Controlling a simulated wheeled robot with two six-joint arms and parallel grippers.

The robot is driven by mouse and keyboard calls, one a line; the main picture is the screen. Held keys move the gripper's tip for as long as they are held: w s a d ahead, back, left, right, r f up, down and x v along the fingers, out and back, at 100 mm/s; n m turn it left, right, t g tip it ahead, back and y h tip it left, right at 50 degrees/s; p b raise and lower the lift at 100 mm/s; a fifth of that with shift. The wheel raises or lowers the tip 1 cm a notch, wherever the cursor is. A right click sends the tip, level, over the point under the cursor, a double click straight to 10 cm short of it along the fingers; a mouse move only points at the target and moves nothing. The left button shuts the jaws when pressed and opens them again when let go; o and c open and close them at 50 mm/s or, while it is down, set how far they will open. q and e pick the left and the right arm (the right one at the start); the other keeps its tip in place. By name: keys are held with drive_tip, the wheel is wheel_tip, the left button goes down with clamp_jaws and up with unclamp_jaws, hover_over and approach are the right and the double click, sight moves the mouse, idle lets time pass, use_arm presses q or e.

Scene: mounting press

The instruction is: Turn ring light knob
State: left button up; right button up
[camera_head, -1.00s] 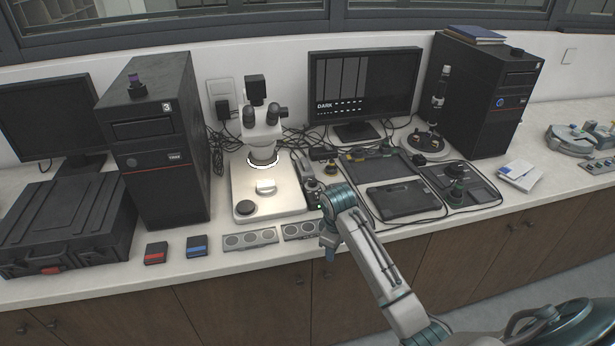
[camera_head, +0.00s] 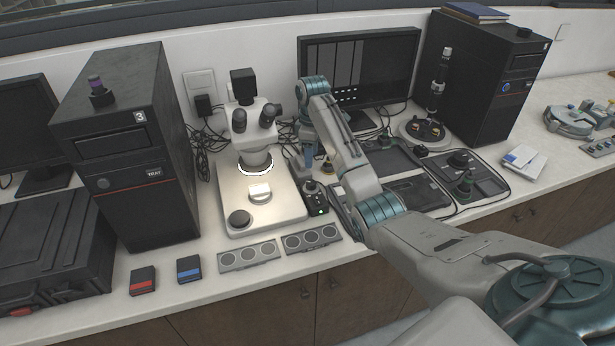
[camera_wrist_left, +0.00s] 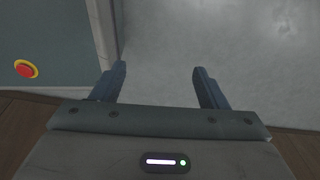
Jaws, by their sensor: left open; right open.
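The ring light (camera_head: 254,171) glows white under the head of the stereo microscope (camera_head: 250,120). A small black control box (camera_head: 317,208) with a lit green light stands at the right edge of the microscope base, with a dark knob (camera_head: 312,187) on top. My right gripper (camera_head: 308,174) points down just above this knob; it is open. The arm partly hides it, and I cannot tell whether the fingers touch the knob. My left gripper (camera_wrist_left: 160,84) is open and empty in the left wrist view, above a grey floor and away from the bench.
A monitor (camera_head: 355,70) stands behind my right arm. Grey plates with round discs (camera_head: 248,256) lie in front of the microscope. A black computer tower (camera_head: 130,150) stands to its left. Red (camera_head: 143,281) and blue (camera_head: 189,269) boxes lie near the front edge.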

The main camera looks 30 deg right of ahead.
sight(311, 182)
drive_tip(key=shift+s+f+b, duration=0.35)
drive_tip(key=shift+f+b, duration=0.05)
drive_tip(key=shift+f, duration=0.5)
wheel_tip(311, 182, down, 3)
drive_tip(key=shift+a+r+p, duration=0.1)
drive_tip(key=shift+p, duration=0.7)
drive_tip(key=f, duration=0.3)
drive_tip(key=shift+w+p, duration=0.25)
drive_tip(key=shift+p, duration=0.1)
wheel_tip(311, 182, down, 2)
drive_tip(key=shift+s+f, duration=0.1)
drive_tip(key=shift+s, duration=0.05)
drive_tip(key=shift+f, duration=0.1)
drive_tip(key=shift+c, duration=1.3)
use_arm(q)
drive_tip(key=shift+s+r, duration=0.35)
drive_tip(key=shift+s, duration=0.25)
drive_tip(key=shift+s+r, duration=0.3)
drive_tip(key=shift+s, duration=0.25)
use_arm(e)
drive_tip(key=c, duration=0.7)
